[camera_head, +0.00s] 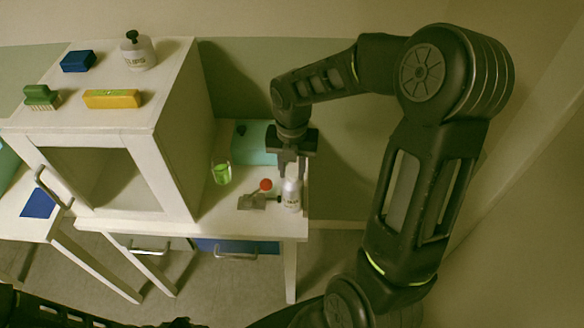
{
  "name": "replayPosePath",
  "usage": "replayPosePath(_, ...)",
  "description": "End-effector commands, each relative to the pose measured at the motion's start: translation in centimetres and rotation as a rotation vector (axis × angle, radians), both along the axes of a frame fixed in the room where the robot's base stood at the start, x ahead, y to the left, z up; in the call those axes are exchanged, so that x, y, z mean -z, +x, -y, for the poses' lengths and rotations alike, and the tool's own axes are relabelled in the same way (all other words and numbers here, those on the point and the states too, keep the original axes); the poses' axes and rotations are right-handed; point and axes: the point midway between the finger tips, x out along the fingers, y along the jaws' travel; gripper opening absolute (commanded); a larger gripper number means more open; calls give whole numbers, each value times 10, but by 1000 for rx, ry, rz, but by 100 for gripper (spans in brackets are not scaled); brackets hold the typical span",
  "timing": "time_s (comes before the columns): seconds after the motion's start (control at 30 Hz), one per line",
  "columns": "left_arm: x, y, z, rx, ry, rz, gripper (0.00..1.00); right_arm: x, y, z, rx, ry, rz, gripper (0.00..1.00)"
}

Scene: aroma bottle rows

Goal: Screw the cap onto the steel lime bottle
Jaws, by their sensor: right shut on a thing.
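A small pale grey bottle with a dark-printed label (291,197) stands upright on the low white table, near its right edge; I take it for the steel lime bottle. My right gripper (291,176) points straight down over it, its fingers at the bottle's top. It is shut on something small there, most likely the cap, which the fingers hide. I cannot tell whether the cap sits straight or how far it is on. Part of my left arm shows dark along the bottom left edge; its gripper is not clearly seen.
Left of the bottle are a small metal fixture (252,202) with a red ball and a glass of green liquid (221,173). A teal item (256,146) lies behind. The white cabinet (180,125) carries a labelled bottle (138,54), a yellow block (112,99), a blue block and a green brush.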

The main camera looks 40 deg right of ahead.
Motion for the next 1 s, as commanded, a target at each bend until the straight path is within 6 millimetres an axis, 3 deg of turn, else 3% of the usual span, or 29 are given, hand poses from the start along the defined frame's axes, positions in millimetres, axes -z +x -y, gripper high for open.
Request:
replayPosePath(0.17,0,0,0,0,0,0,36,0,0,0,1,0,0,0)
replayPosePath(0.63,2,0,0,0,0,0,36,1,0,0,43,0,1,0)
replayPosePath(0.77,7,0,0,0,0,0,36,2,0,0,203,0,1,0)
replayPosePath(1.0,17,0,0,0,0,0,36,3,0,0,648,0,1,0)
